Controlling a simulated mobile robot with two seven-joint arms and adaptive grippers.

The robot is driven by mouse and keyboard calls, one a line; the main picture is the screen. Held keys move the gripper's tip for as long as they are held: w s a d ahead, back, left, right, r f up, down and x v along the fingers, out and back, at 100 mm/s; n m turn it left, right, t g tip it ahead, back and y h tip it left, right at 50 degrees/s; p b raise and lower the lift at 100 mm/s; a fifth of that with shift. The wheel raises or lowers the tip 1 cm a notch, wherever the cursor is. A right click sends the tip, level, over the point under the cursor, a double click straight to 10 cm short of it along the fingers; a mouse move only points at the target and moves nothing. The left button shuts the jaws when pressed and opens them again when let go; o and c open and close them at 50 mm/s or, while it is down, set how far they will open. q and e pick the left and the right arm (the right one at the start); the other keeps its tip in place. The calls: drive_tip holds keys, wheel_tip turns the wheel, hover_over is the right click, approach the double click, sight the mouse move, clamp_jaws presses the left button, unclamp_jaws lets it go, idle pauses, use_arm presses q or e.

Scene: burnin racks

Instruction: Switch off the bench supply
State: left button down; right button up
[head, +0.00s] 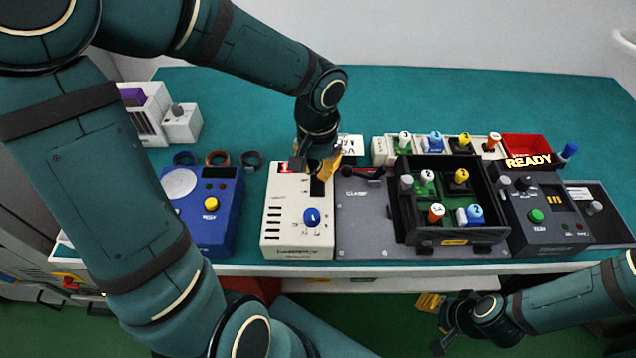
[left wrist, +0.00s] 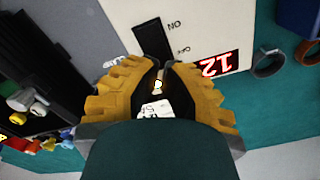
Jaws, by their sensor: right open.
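The bench supply (head: 286,215) is a pale box with a blue knob (head: 311,217), standing on the bench left of the centre. Its black switch (head: 317,187) also shows in the left wrist view (left wrist: 208,50), beside the printed ON and OFF. The red display (left wrist: 220,64) is lit and reads 12. My left gripper (head: 319,170) is over the back part of the supply, close to the switch. My right gripper (head: 432,322) is open and empty, low in front of the bench.
A blue device (head: 225,222) stands left of the supply, with coiled rings behind it. A grey plate (head: 364,222) and a black rack (head: 460,238) with coloured parts stand right. A dark READY console (head: 545,225) and a red bin (head: 525,146) are further right.

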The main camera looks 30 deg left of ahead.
sight(317, 178)
use_arm(q)
drive_tip(key=shift+f+b, duration=1)
drive_tip(key=shift+f, duration=0.15)
idle(0.5)
drive_tip(key=shift+r, duration=0.1)
drive_tip(key=shift+r+p, duration=2.85)
drive_tip(key=shift+r, duration=0.6)
